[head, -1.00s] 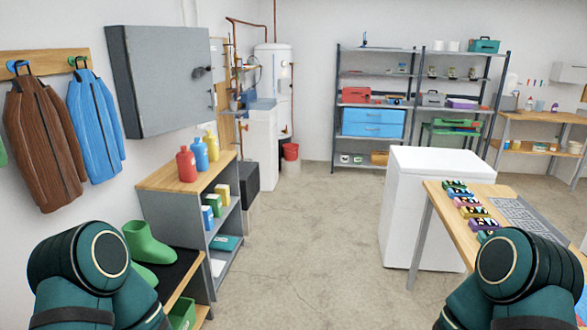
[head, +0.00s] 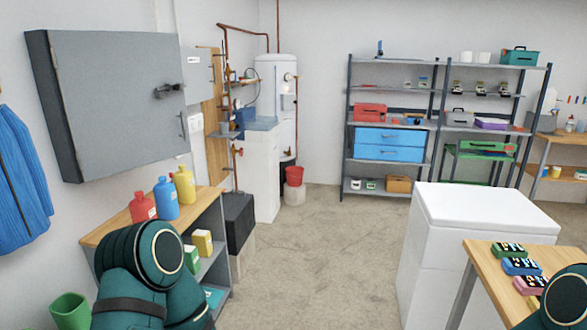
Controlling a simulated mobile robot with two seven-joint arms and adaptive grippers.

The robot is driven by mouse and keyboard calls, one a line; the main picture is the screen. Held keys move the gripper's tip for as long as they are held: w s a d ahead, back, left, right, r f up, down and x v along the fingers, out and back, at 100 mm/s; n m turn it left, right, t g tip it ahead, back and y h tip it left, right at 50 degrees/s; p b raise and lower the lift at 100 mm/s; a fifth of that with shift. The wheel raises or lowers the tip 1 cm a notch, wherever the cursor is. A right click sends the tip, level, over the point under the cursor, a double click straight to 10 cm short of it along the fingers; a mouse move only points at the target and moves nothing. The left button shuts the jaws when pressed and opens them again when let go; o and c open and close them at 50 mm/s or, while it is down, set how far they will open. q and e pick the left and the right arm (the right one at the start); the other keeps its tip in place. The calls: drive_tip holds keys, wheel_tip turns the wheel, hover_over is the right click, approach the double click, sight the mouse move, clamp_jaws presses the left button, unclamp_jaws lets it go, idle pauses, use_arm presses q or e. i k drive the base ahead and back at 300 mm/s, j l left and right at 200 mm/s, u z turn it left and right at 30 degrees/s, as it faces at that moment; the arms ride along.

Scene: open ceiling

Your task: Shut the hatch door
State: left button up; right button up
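A large grey wall cabinet (head: 110,100) with a flat front hangs on the left wall, above a low shelf unit. A dark latch (head: 168,91) sits near the right edge of its front, and a thin handle (head: 183,125) is below it. I see no gap around this front. A smaller grey wall box (head: 197,72) is just behind it, partly hidden. I cannot tell which of these is the hatch, and no door stands clearly open. Only upper parts of my arms show at the bottom left and bottom right; both grippers are out of view.
The wooden-topped shelf unit (head: 95,238) with bottles stands below the cabinet. A white chest (head: 485,208) and a wooden table (head: 480,258) are on the right. Metal shelves (head: 437,62) and a white tank (head: 272,100) are at the back. The middle floor (head: 310,240) is clear.

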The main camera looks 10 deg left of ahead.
sight(119, 121)
drive_tip(key=i+u, duration=0.1)
drive_tip(key=i, duration=0.35)
drive_tip(key=i+l+u, duration=0.15)
drive_tip(key=i, duration=0.35)
drive_tip(key=i+l+u, duration=0.1)
drive_tip(key=i, duration=0.35)
drive_tip(key=i+l+u, duration=0.15)
drive_tip(key=i+u, duration=0.35)
drive_tip(key=i+l+u, duration=0.35)
drive_tip(key=u, duration=0.15)
